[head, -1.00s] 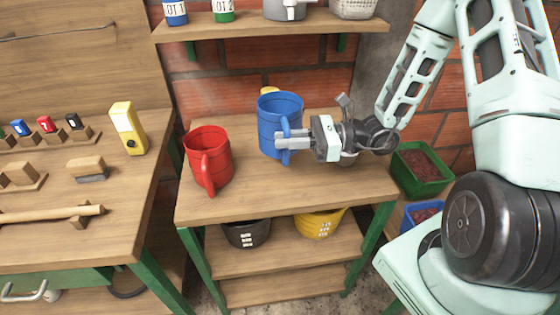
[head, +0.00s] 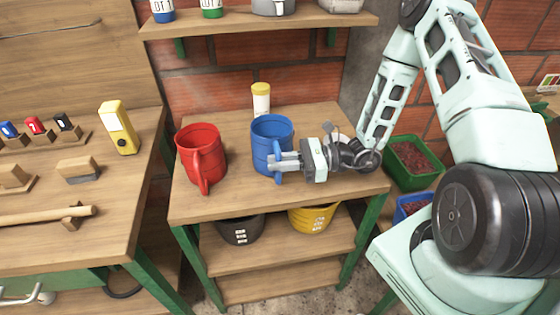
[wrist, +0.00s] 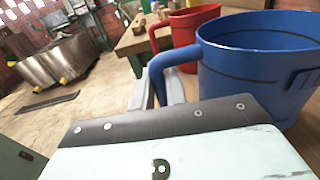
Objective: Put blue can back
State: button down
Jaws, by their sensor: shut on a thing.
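The blue can (head: 270,135) is an open-topped mug-like can with a side handle, upright over the small wooden table (head: 330,125). My gripper (head: 277,163) reaches in from the right and is shut on the handle. In the wrist view the blue can (wrist: 265,75) fills the upper right, its handle coming down between my gripper's fingers (wrist: 160,92). Its base is partly hidden in the head view, so I cannot tell whether it touches the tabletop. A red can (head: 203,150) stands to its left, with a small gap between them.
A yellow-capped white bottle (head: 261,99) stands behind the blue can. A shelf (head: 300,22) with containers hangs above. A black bucket (head: 240,230) and a yellow bucket (head: 313,219) sit on the lower shelf. The workbench (head: 120,185) is at left; the tabletop's front strip is clear.

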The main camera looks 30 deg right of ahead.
jog(key=c, duration=1.4)
grip_release()
jog(key=shift+f, duration=0.1)
jog(key=shift+c, duration=0.2)
